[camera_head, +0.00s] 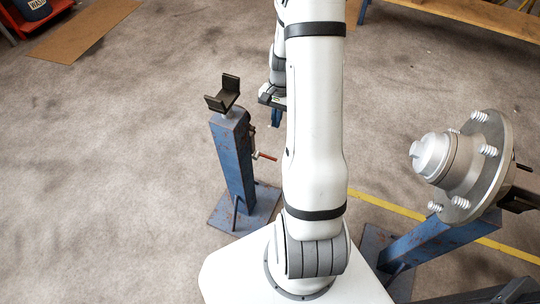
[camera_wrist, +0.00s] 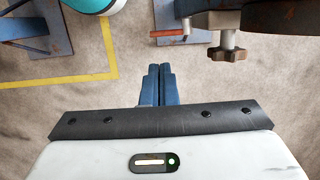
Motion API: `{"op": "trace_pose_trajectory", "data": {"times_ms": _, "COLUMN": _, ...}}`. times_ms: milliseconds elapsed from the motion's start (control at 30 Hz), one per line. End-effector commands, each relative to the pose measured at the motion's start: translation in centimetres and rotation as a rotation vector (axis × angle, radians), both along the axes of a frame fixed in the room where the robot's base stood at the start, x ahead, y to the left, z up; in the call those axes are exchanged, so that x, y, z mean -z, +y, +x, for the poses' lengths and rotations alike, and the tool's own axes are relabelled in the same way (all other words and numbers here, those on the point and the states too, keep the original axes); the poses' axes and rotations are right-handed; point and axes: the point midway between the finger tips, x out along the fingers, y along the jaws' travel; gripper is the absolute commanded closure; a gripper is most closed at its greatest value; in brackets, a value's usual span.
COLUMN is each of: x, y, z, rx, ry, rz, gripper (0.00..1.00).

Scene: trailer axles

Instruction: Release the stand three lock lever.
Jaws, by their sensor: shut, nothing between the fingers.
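A blue, scuffed stand (camera_head: 236,160) with a black V-shaped saddle (camera_head: 224,95) stands upright left of my arm. No number on it is readable. A lever with a red grip (camera_head: 266,156) sticks out from its right side. In the wrist view the red lever (camera_wrist: 170,33) lies at the upper middle, and a brown star knob (camera_wrist: 229,54) is at its right. My gripper (camera_wrist: 160,68) has its blue fingers together and empty, apart from the lever and below it in the picture. In the head view my gripper (camera_head: 275,116) is partly hidden behind my arm.
A second blue stand (camera_head: 432,240) at the right carries an axle end with a metal wheel hub (camera_head: 465,165). A yellow floor line (camera_head: 390,206) runs between the stands. Cardboard (camera_head: 85,30) lies at the upper left. The concrete floor at left is clear.

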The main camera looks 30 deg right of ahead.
Motion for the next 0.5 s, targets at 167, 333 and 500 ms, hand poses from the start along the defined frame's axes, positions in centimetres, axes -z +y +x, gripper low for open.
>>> {"op": "trace_pose_trajectory", "data": {"times_ms": 167, "x": 0.2, "y": -0.1, "z": 0.0, "rx": 0.007, "ry": 0.002, "rz": 0.001, "gripper": 1.0}}
{"op": "trace_pose_trajectory", "data": {"times_ms": 333, "x": 0.3, "y": -0.1, "z": 0.0, "rx": 0.006, "ry": 0.002, "rz": 0.001, "gripper": 1.0}}
{"op": "trace_pose_trajectory", "data": {"times_ms": 500, "x": 1.4, "y": 0.1, "z": -0.2, "rx": 0.006, "ry": 0.004, "rz": 0.001, "gripper": 1.0}}
